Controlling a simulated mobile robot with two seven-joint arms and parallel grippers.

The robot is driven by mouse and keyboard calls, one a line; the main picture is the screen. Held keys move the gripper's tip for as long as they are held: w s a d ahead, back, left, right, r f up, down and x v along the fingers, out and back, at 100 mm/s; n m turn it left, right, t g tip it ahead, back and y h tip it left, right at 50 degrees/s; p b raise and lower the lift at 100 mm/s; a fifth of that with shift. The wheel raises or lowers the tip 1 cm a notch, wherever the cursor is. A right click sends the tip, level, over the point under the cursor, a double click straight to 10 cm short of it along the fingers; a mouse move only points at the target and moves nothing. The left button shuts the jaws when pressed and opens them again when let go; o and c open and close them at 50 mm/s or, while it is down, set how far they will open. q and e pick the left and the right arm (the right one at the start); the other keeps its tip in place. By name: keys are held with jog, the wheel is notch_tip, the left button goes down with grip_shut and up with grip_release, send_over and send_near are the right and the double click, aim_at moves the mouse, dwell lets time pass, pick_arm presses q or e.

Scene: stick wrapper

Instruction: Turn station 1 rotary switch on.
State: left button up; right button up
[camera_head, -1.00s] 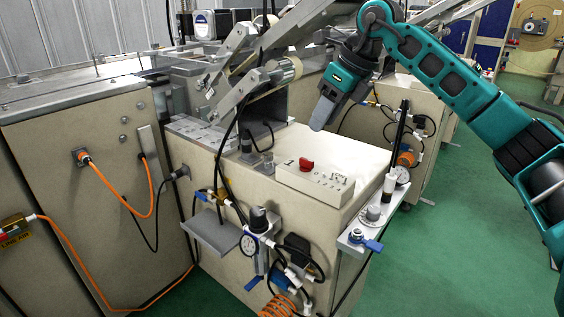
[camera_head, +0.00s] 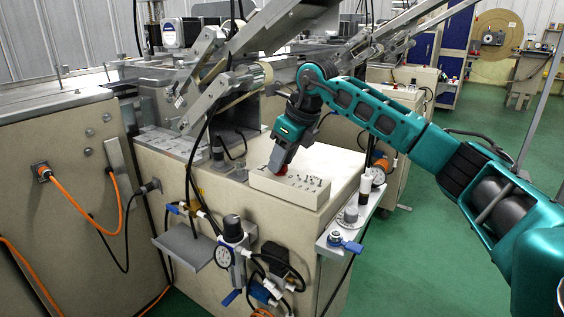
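The gripper partly hides the switch. I cannot tell whether the fingers touch it or how far apart they are. My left gripper is not in view.
The control box also carries small switches. A side bracket with a blue-handled valve (camera_head: 345,243) juts out at the right. A pressure gauge (camera_head: 224,257) and hoses hang on the front. Metal arms and a roller (camera_head: 262,74) stand behind. Green floor is clear at right.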

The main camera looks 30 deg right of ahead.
jog(key=shift+f, duration=0.1)
jog(key=shift+c, duration=0.3)
grip_shut()
